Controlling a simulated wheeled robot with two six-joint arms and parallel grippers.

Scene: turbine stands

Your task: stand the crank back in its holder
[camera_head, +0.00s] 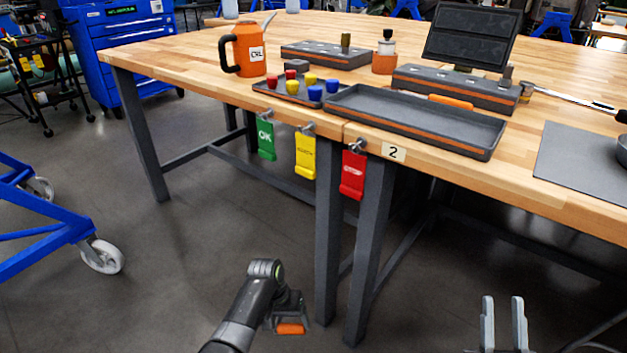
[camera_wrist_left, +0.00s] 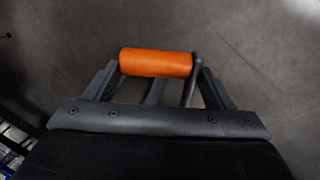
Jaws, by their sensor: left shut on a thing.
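My left gripper (camera_head: 289,314) hangs low over the floor, in front of the workbench. It is shut on an orange cylindrical handle (camera_wrist_left: 156,62), which seems to be the crank's grip. A dark rod shows at the handle's right end in the left wrist view; the rest of the crank is hidden or hard to make out. My right gripper (camera_head: 503,325) points upward at the lower right, its two fingers apart and empty. Two dark slotted blocks stand on the bench, one at the back (camera_head: 318,55) and one on the right (camera_head: 450,88). I cannot tell which is the crank's holder.
A dark tray (camera_head: 415,118) lies near the bench's front edge, beside a smaller tray (camera_head: 290,97) with coloured caps. An orange can (camera_head: 247,50) stands to the left. Green, yellow and red tags (camera_head: 352,176) hang at the edge. A grey mat (camera_head: 580,155) lies right.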

